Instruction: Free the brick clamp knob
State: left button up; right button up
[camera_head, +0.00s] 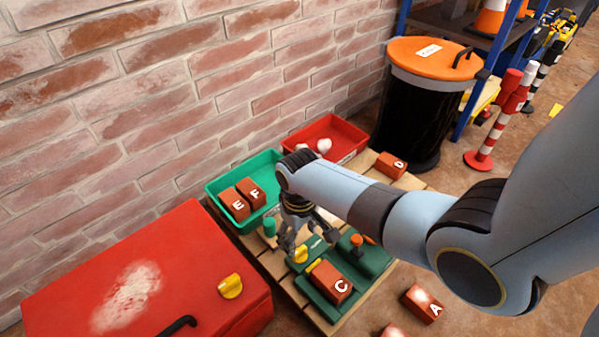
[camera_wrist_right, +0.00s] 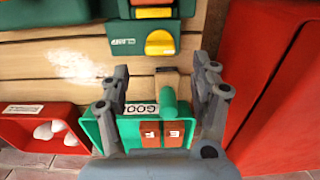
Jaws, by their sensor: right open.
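The green clamp (camera_head: 313,285) lies on the wooden pallet and holds an orange-red brick marked C (camera_head: 335,283). Its yellow knob (camera_head: 300,254) shows at the near-wall end, partly close behind my gripper. In the right wrist view the yellow knob (camera_wrist_right: 160,43) sits on the green clamp body beside a small label, ahead of the fingers. My right gripper (camera_head: 308,240) is open and empty above the pallet by the knob. In the wrist view its fingers (camera_wrist_right: 160,75) stand apart, with no visible contact with the knob. My left gripper is out of view.
A green tray (camera_head: 213,187) with bricks E and F and a red tray (camera_head: 350,130) with white lumps stand by the brick wall. A small green cylinder (camera_head: 268,227) is near the gripper. A red box (camera_head: 190,300) stands left. Brick D (camera_head: 391,165) lies right.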

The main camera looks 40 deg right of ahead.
aim_at(300, 250)
jog(key=shift+r, duration=2.6)
